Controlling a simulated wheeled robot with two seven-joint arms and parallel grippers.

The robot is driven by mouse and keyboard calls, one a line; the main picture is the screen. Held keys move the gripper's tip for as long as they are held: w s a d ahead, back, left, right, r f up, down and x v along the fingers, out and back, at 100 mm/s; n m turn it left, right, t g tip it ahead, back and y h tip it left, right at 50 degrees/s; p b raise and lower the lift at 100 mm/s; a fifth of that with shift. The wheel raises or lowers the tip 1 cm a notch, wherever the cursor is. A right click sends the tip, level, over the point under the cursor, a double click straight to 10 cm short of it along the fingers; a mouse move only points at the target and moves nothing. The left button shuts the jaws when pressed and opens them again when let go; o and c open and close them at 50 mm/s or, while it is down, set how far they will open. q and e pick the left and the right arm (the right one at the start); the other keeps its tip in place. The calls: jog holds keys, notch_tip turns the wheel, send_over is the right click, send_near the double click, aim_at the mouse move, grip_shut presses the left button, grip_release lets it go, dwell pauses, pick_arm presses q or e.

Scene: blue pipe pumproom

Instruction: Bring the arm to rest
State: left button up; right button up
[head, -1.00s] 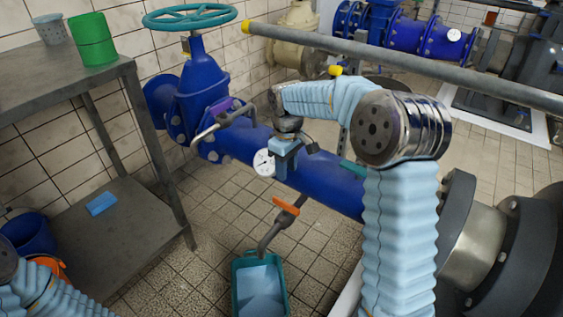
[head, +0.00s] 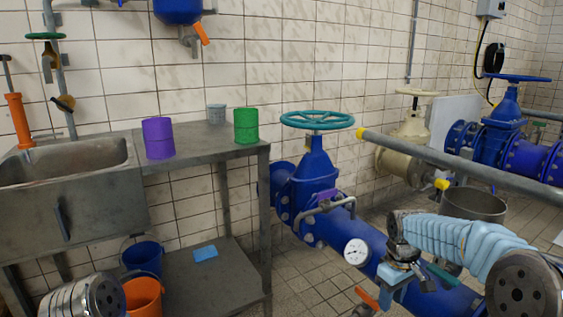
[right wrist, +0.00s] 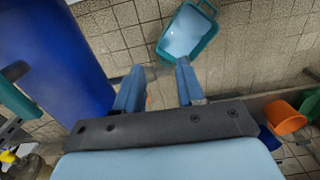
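My right arm comes in from the lower right of the head view. Its gripper (head: 393,290) hangs over the blue pipe (head: 450,297), right of and below the white gauge (head: 357,252). In the right wrist view the two blue fingers (right wrist: 157,82) stand apart with floor and part of a grey tap showing between them, so the gripper is open and empty. The blue pipe also shows there at the left (right wrist: 55,60). A metal joint of my left arm (head: 85,298) shows at the lower left of the head view; its gripper is out of view.
An orange-handled tap (head: 367,298) is close to the right gripper. A teal crate (right wrist: 188,32) stands on the floor below. A steel table (head: 200,149) holds purple (head: 158,138) and green (head: 246,126) cans. An orange bucket (head: 143,298) is near my left arm. A grey rail (head: 450,160) crosses behind.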

jog(key=s+a+f+m+y, duration=0.1)
jog(key=s+a+f, duration=0.25)
jog(key=f, duration=0.55)
jog(key=s+a+f+m+y, duration=0.1)
jog(key=s+a+f, duration=0.3)
jog(key=f, duration=0.5)
pick_arm(q)
jog(key=shift+s+d+r+p, duration=0.15)
jog(key=shift+r+p, duration=0.35)
jog(key=shift+s+d+r+p, duration=0.1)
jog(key=shift+d+r+p, duration=0.05)
jog(key=shift+r+p, duration=0.3)
pick_arm(e)
jog(key=s+a+f+m, duration=0.1)
jog(key=s+a+f, duration=0.1)
jog(key=s, duration=0.3)
jog(key=s+a+f+m+y, duration=0.1)
jog(key=s+a+f+m, duration=0.1)
jog(key=s+f, duration=0.3)
jog(key=s+a+f+m+y, duration=0.1)
jog(key=s+a+f+m, duration=0.1)
jog(key=s, duration=0.4)
jog(key=shift+s+a+f+t, duration=0.4)
jog(key=shift+a+f, duration=0.4)
jog(key=shift+a, duration=0.1)
